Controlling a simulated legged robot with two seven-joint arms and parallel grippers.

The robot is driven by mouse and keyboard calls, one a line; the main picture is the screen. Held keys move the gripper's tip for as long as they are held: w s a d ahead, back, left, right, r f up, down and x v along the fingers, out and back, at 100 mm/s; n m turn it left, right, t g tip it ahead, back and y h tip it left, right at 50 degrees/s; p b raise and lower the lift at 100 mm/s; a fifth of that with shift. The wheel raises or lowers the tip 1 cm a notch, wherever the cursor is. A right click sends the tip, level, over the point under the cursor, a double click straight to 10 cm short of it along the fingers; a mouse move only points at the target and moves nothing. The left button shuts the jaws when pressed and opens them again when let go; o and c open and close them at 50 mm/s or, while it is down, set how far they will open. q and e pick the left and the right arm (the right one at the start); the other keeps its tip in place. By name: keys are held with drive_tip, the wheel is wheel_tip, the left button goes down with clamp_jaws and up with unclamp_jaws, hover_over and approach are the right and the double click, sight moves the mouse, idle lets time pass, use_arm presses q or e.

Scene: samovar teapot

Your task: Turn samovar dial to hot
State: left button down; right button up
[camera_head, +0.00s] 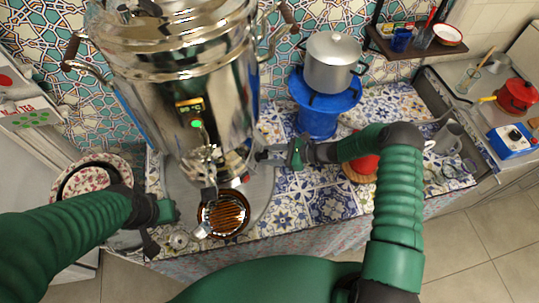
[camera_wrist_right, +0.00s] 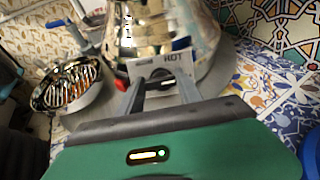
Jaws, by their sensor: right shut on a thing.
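The large chrome samovar (camera_head: 150,95) stands on the tiled counter, with a small display and a green light on its front. Its lower front also shows in the wrist view (camera_wrist_right: 205,35). My right gripper (camera_head: 262,155) reaches its base from the right. In the wrist view the two fingers of my right gripper (camera_wrist_right: 161,84) are closed on the dark dial (camera_wrist_right: 157,77), in front of a plate (camera_wrist_right: 145,66) lettered "HOT". A red spot shows left of the fingers; the dial's exact setting is hidden. My left gripper (camera_head: 165,212) is low at left, its fingers unclear.
A brown ribbed round vessel (camera_head: 225,215) sits below the samovar's tap. A blue stand (camera_head: 318,122) carries a grey pot (camera_head: 332,62) on the right. A patterned bowl (camera_head: 88,178) is at left. A red pot (camera_head: 516,96) is far right.

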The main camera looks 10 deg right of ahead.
drive_tip(key=shift+w+d+f+n+b, duration=0.1)
drive_tip(key=shift+f+n+b, duration=0.05)
drive_tip(key=shift+n+b, duration=0.4)
drive_tip(key=shift+d+f+n+b, duration=0.1)
drive_tip(key=shift+n+b, duration=0.4)
drive_tip(key=shift+n, duration=0.05)
drive_tip(key=n+g+b, duration=0.1)
drive_tip(key=n+b, duration=0.2)
drive_tip(key=n, duration=0.1)
drive_tip(key=shift+g, duration=0.3)
drive_tip(key=n+g+b, duration=0.1)
drive_tip(key=n+b, duration=0.1)
drive_tip(key=n, duration=0.1)
drive_tip(key=shift+r+n, duration=0.1)
drive_tip(key=shift+n, duration=0.2)
drive_tip(key=shift+a+r+n+g+b, duration=0.15)
drive_tip(key=shift+n+g+b, duration=0.15)
drive_tip(key=shift+n+b, duration=0.75)
drive_tip(key=shift+n, duration=0.45)
drive_tip(key=o, duration=1.4)
